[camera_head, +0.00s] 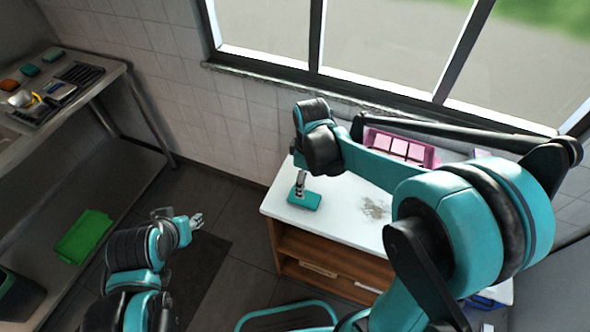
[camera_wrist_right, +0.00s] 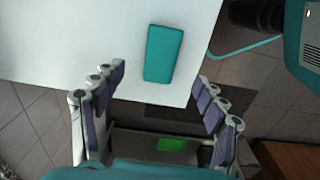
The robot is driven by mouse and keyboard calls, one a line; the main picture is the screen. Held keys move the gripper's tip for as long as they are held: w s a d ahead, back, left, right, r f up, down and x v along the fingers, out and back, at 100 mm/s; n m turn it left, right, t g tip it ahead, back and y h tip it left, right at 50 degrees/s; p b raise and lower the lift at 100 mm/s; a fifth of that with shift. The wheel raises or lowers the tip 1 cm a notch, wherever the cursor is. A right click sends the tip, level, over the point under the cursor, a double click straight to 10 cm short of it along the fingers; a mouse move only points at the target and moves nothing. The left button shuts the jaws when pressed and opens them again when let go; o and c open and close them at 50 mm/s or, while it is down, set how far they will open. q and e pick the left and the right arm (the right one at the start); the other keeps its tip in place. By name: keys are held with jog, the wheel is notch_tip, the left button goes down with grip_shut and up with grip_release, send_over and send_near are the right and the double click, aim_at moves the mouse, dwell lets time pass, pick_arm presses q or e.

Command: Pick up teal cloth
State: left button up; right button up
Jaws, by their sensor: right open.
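The teal cloth (camera_head: 305,199) is a flat rectangle lying on the white tabletop (camera_head: 345,240), near its left edge. It also shows in the right wrist view (camera_wrist_right: 164,53), ahead of the fingers. My right gripper (camera_head: 300,186) points down over the cloth in the head view and hides part of it. In the right wrist view my right gripper (camera_wrist_right: 155,115) is open, its fingers wide apart, with nothing between the tips. My left gripper (camera_head: 197,221) is at the lower left, away from the table; its fingers are too small to judge.
A pink compartment tray (camera_head: 432,157) stands at the back of the table by the window. A dark stain (camera_head: 375,209) marks the tabletop. A metal counter (camera_head: 95,92) with small sponges (camera_head: 30,70) and a dark rack is at left. A green item (camera_head: 84,237) lies on its lower shelf.

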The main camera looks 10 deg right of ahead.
aim_at(311, 200)
jog(key=shift+w+a+f+n+b, duration=0.1)
jog(key=shift+w+f+n+b, duration=0.15)
jog(key=shift+f, duration=0.35)
jog(key=shift+w+f+n+b, duration=0.15)
jog(key=shift+w+f, duration=0.15)
jog(key=shift+f, duration=0.3)
jog(key=shift+s+a+f+b, duration=0.1)
jog(key=shift+s+f+b, duration=0.2)
jog(key=shift+f, duration=0.3)
jog(key=f, duration=0.1)
jog(key=f+b, duration=0.1)
jog(key=f, duration=0.1)
jog(key=f+b, duration=0.1)
jog(key=shift+s+f, duration=0.25)
jog(key=c, duration=1.2)
